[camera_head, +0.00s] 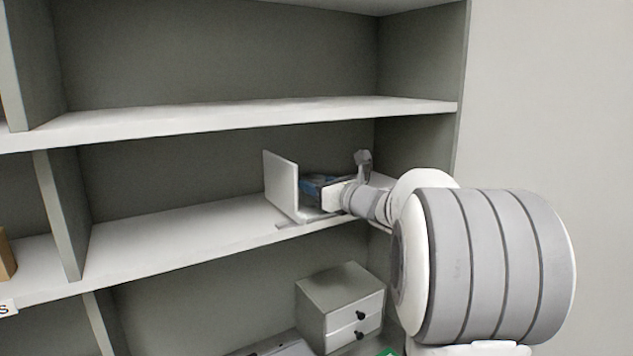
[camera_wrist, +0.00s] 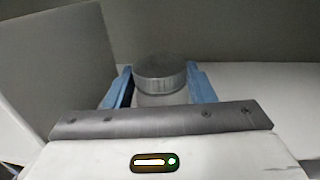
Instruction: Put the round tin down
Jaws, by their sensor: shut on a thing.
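The round tin (camera_wrist: 160,78) is a grey cylinder with a ridged lid, upright in the wrist view. My gripper (camera_wrist: 160,85) has its blue fingers on either side of the tin and is shut on it. In the head view my gripper (camera_head: 312,188) reaches into the middle shelf bay, just right of an upright white panel. The tin cannot be made out in the head view. Whether its base touches the shelf (camera_head: 180,238) is hidden.
The upright white panel (camera_head: 283,186) stands on the shelf close to my gripper. The shelf left of it is clear. A small two-drawer box (camera_head: 340,305) stands on the shelf below. Another shelf (camera_head: 250,115) runs above my arm.

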